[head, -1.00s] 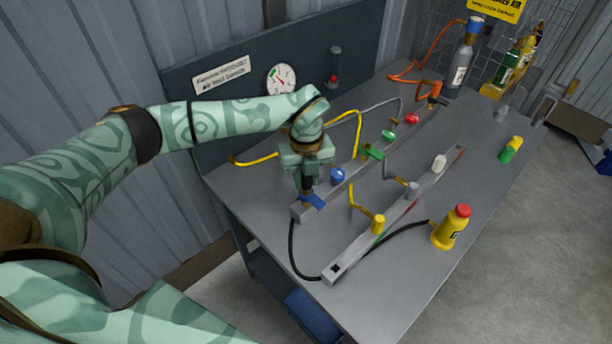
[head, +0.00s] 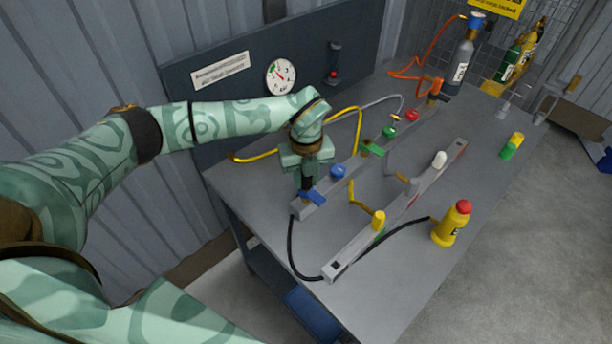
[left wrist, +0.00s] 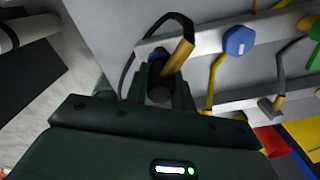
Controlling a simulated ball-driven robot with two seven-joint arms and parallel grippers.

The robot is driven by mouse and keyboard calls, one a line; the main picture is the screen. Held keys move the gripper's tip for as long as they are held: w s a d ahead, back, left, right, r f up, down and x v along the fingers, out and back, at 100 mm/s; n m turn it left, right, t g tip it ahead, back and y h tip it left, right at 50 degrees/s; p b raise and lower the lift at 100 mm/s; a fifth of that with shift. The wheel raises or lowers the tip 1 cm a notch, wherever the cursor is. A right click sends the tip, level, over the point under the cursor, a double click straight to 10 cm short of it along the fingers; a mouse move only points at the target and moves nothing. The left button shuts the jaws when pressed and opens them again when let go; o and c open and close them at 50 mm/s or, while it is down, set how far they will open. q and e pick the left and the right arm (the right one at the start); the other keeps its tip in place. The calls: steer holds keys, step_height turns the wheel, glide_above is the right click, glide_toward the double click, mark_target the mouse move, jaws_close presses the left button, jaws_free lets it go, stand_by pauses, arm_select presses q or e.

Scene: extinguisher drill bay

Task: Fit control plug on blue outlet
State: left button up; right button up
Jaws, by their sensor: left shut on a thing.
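My left gripper (head: 307,186) points down at the near-left end of the far rail on the bench and is shut on the control plug. In the left wrist view the fingers (left wrist: 162,88) close around a dark round body. A brass-coloured plug part (left wrist: 178,57) with a black hose slants up from them. The blue outlet (head: 315,198) is at that rail end, right at the fingertips; a bit of blue (left wrist: 158,55) also shows behind the fingers. The fingers hide the contact, so I cannot tell whether the plug is seated. My right gripper is not in view.
A blue knob (head: 338,171) stands just beyond on the same rail, with green and red ones further along. The near rail (head: 345,262) carries a yellow plug (head: 378,220). A yellow bottle (head: 452,222) stands at right. A black hose (head: 290,245) loops off the bench's left edge.

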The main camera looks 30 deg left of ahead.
arm_select(q)
steer(key=o, duration=1.1)
